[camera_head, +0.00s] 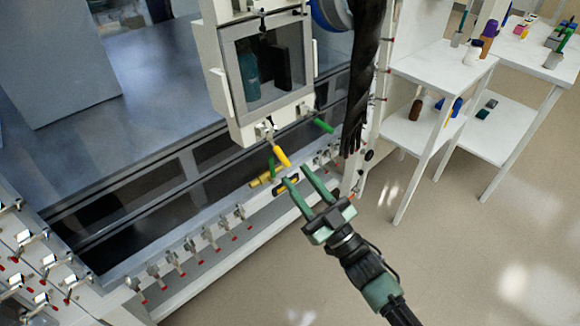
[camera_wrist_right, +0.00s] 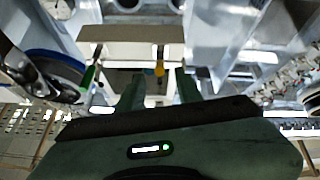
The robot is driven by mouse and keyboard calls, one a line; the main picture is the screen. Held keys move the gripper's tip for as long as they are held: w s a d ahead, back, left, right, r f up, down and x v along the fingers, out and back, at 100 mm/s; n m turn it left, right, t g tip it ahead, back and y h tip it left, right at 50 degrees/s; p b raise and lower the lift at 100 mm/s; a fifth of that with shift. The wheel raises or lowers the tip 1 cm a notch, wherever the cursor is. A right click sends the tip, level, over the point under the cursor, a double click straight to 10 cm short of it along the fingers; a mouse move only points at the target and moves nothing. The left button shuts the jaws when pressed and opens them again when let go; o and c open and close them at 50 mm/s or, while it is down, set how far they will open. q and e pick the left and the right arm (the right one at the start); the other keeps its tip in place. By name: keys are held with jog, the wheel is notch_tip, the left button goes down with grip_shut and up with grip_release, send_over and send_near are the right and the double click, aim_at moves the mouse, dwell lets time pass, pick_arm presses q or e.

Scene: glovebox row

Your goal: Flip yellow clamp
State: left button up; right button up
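The yellow clamp (camera_head: 281,156) is a short yellow handle on a metal bracket under the windowed box. It points down and to the right. It also shows in the right wrist view (camera_wrist_right: 159,69), between and beyond my fingers. My right gripper (camera_head: 304,184) is open, with its two green fingers apart and pointing at the yellow handle. The fingertips are close below it, and nothing is between them. In the right wrist view the fingers (camera_wrist_right: 158,92) stand on either side of the handle. My left gripper is not in view.
The windowed box (camera_head: 268,68) hangs above the clamp. A black glove sleeve (camera_head: 362,80) hangs at right. White shelves (camera_head: 440,66) stand further right. The floor in front is clear.

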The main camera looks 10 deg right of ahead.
aim_at(279, 153)
jog(key=shift+s+d+f, duration=0.2)
jog(key=shift+s, duration=0.05)
jog(key=c, duration=0.4)
jog(key=shift+m+g+h, duration=0.3)
jog(key=shift+g+h, duration=0.3)
jog(key=shift+h, duration=0.3)
jog(key=s+d+r+p, duration=0.1)
jog(key=s, duration=0.1)
jog(key=s+d+r+p, duration=0.1)
jog(key=s+r, duration=0.1)
jog(key=s, duration=0.1)
jog(key=s+d+r+p, duration=0.1)
jog(key=s+r, duration=0.1)
jog(key=s, duration=0.1)
jog(key=shift+d+p, duration=0.35)
jog(key=shift+p, duration=0.05)
grip_shut()
jog(key=w+a+p, duration=0.2)
jog(key=w+a, duration=0.3)
jog(key=w, duration=0.5)
jog(key=shift+a+f, duration=0.3)
jog(key=shift+a, duration=0.1)
